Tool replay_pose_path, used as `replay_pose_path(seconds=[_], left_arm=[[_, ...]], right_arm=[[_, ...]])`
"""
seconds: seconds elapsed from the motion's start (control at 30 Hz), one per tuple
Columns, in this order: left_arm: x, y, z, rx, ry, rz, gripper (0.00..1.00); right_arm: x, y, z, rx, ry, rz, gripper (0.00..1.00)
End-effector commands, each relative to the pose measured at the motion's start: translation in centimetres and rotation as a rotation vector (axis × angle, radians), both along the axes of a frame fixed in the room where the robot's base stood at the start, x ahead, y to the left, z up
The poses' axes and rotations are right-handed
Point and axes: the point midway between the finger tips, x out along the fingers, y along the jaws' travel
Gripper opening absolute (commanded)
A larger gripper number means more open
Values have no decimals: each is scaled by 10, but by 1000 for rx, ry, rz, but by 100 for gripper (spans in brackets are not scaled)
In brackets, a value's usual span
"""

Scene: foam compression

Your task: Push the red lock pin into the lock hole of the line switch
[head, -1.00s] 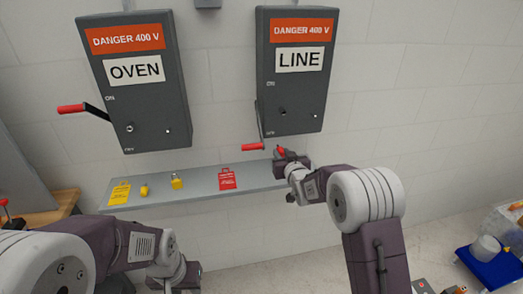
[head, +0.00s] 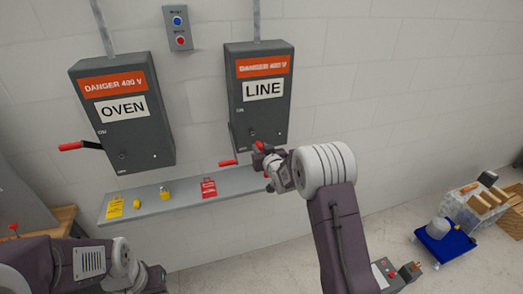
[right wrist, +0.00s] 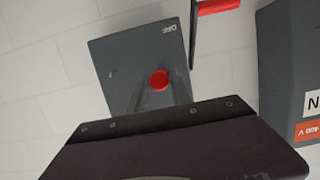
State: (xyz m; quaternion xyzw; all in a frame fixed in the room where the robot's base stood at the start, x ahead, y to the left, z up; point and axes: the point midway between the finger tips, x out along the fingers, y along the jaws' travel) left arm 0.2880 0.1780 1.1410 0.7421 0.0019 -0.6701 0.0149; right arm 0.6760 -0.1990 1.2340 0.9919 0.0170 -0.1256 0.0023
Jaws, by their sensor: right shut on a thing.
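The grey LINE switch (head: 271,105) hangs on the wall with its red-handled lever (head: 228,163) down at its lower left. My right gripper (head: 262,148) is at the box's lower front, shut on the red lock pin (head: 258,145). In the right wrist view the pin's round red head (right wrist: 159,79) stands out from the fingers, before the lower face of the LINE switch (right wrist: 115,55), which carries the OFF mark. The lock hole cannot be made out there; whether the pin touches the box is unclear. My left gripper (head: 155,279) is low at the left, its jaws unclear.
The OVEN switch (head: 135,140) hangs to the left, its red lever (head: 71,146) sticking out.

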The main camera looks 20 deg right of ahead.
Motion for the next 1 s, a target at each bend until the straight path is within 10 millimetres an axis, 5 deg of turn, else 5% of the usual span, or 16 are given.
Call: replay_pose_path(seconds=[0.4,1.0], left_arm=[[0,0,3,0,0,0,36],[0,0,0,0,0,0,36]], right_arm=[[37,1,0,0,-2,0,0],[41,2,0,0,-1,0,0]])
